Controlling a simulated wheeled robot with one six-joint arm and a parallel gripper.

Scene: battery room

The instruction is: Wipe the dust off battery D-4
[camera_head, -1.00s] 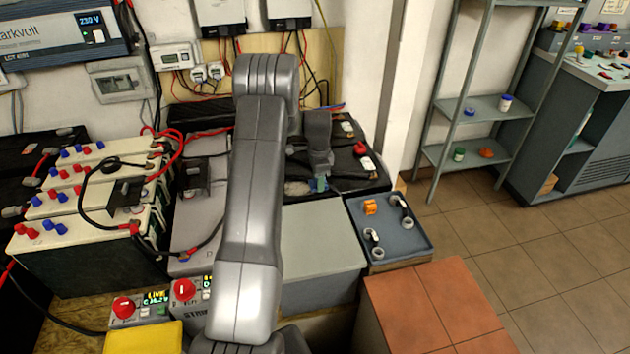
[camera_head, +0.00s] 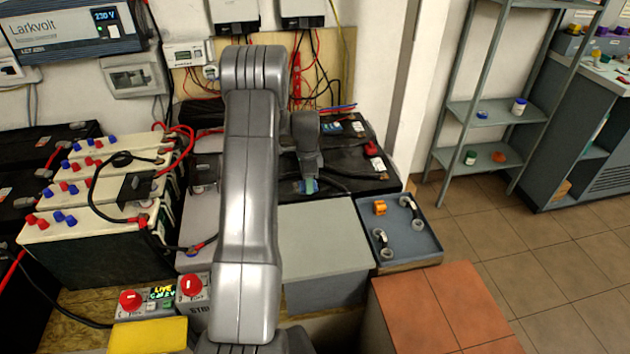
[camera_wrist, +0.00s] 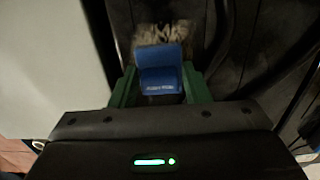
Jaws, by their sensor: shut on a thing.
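My gripper (camera_head: 308,186) is shut on a blue brush (camera_wrist: 162,68) with pale bristles. Its green fingers stand on either side of the brush in the wrist view. In the head view it is low over the front of a black battery (camera_head: 345,184) at the back right. The bristles are over a dark ribbed surface in the wrist view; I cannot tell whether they touch it. I can read no D-4 label. My arm hides part of the batteries, and any dust under the brush is hidden.
A grey box (camera_head: 325,240) stands in front of the black battery. A blue-grey tray (camera_head: 408,254) with an orange piece and cable ends is on its right. Cream batteries (camera_head: 95,245) with red and blue caps and looping cables stand left. Tiled floor (camera_head: 530,260) is clear at right.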

